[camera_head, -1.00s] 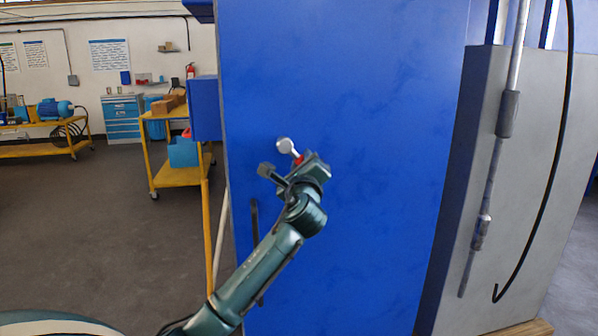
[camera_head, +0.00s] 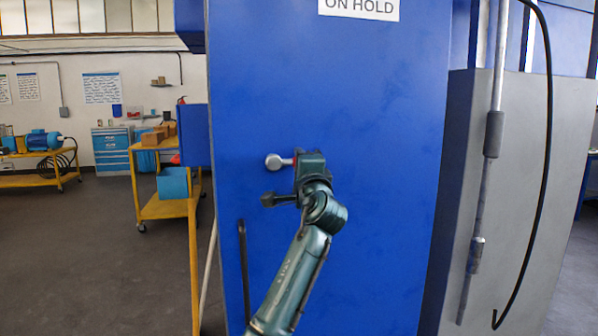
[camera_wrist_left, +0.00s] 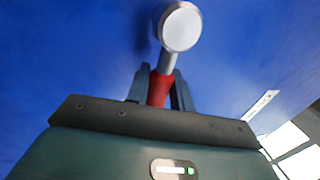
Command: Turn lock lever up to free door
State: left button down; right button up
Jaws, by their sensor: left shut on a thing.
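The lock lever (camera_head: 274,162) is on the blue door (camera_head: 390,200), in the head view. It has a round silver hub, a short silver stem and a red grip, and now points roughly level to the right. My left gripper (camera_head: 299,161) is shut on the lever's red end and hides part of it. In the left wrist view the silver lever (camera_wrist_left: 181,27) runs down to its red grip (camera_wrist_left: 159,88), which sits between the fingers of my left gripper (camera_wrist_left: 160,80). My right gripper is not in view.
A black upright handle (camera_head: 243,270) is on the door below the lever. An "ON HOLD" sign (camera_head: 359,6) is at the top. A grey panel (camera_head: 540,190) with a rod and black cable stands at right. A yellow cart (camera_head: 165,208) and open floor are at left.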

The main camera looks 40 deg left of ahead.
pick_arm(q)
jog(key=shift+r+n, duration=0.25)
jog(key=shift+n, duration=0.15)
jog(key=c, duration=1.3)
grip_release()
jog(key=shift+o, duration=0.2)
jog(key=shift+f, duration=0.1)
jog(key=shift+s, duration=0.1)
jog(key=b+v, duration=0.2)
jog(key=v, duration=1.1)
